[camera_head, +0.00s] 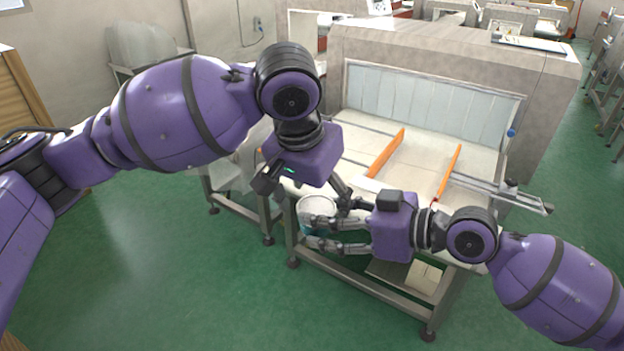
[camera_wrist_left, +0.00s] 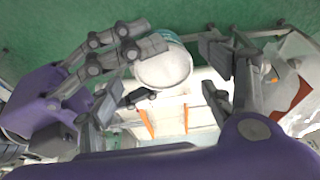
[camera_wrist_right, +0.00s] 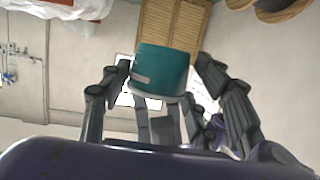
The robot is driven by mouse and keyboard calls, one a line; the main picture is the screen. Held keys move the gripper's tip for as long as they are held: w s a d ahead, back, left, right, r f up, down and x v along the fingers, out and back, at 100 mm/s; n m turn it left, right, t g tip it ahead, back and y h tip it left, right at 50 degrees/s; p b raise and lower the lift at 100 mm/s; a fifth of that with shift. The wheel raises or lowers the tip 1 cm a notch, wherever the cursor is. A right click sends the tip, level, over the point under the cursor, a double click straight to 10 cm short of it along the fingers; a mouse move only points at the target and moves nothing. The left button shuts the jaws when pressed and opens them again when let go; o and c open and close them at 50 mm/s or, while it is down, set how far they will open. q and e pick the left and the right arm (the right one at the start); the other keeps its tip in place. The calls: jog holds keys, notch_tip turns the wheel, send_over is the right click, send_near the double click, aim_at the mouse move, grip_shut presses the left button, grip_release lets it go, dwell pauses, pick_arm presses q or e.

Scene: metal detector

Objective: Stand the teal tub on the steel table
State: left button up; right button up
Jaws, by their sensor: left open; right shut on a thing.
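The teal tub (camera_head: 317,230) has a pale, whitish top and is held in the air in front of the conveyor's near end. My right gripper (camera_head: 316,233) is shut on it from the right. In the right wrist view the tub (camera_wrist_right: 162,68) sits between the fingers. My left gripper (camera_head: 322,197) is open just above the tub, pointing down; whether it touches is unclear. In the left wrist view the round white top (camera_wrist_left: 165,68) lies between its spread fingers. A metal-legged table (camera_head: 226,182) stands behind my left arm, its top mostly hidden.
The large metal detector (camera_head: 450,65) stands over a pale conveyor bed with two orange guide rails (camera_head: 386,153) (camera_head: 447,172). Its steel frame and legs (camera_head: 365,285) lie close below my right gripper. The green floor (camera_head: 190,285) is clear at the front left.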

aim_at(319, 208)
pick_arm(q)
jog(key=shift+x, duration=1.9)
jog(key=shift+c, duration=0.5)
jog(key=c, duration=1.1)
jog(key=shift+c, duration=0.5)
pick_arm(e)
jog(key=o, duration=1.3)
